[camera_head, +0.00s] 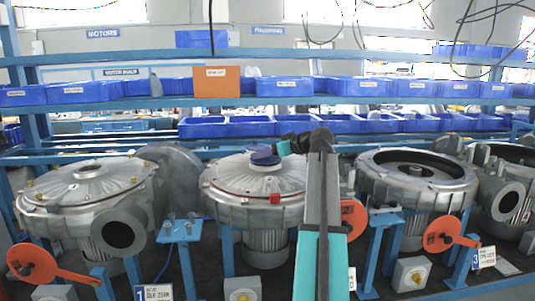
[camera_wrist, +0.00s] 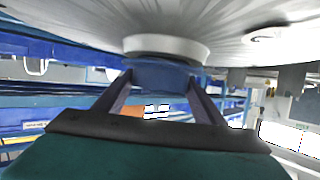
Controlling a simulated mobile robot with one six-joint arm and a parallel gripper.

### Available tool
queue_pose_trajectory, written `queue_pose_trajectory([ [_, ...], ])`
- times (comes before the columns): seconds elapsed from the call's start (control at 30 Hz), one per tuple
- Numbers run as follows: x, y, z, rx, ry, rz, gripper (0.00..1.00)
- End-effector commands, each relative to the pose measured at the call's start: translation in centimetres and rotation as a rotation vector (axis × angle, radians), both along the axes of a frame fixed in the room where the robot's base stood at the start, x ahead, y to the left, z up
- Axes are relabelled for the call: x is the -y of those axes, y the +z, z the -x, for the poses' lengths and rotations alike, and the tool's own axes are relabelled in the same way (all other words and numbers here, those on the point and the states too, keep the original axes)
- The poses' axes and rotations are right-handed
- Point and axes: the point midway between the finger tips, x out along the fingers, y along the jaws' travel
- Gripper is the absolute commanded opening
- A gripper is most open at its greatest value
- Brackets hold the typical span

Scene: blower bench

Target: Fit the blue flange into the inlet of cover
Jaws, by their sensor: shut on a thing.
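The blue flange (camera_head: 264,157) is at the top centre of the pale metal cover (camera_head: 240,178) on the middle blower. My gripper (camera_head: 279,150) reaches in from the right and is shut on the flange. In the wrist view the flange (camera_wrist: 160,72) sits between my two fingers (camera_wrist: 160,88). The pale round inlet collar (camera_wrist: 165,47) of the cover (camera_wrist: 80,35) lies right against the flange there, lined up closely with it. I cannot tell whether the flange is inside the inlet or only touching its rim. In the head view the flange hides the inlet.
A closed blower (camera_head: 85,190) stands at the left and an open-topped one (camera_head: 415,180) at the right. Orange discs with handles (camera_head: 32,265) stand in front. Blue bins (camera_head: 285,87) and an orange box (camera_head: 216,82) fill the shelves behind.

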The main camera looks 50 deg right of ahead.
Motion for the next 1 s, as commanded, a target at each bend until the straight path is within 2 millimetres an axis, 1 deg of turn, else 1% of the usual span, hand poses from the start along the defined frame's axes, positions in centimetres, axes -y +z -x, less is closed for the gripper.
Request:
queue_pose_trajectory([
  [1.0, -0.08, -0.75, -0.08, 0.001, 0.001, 0.0, 0.34],
])
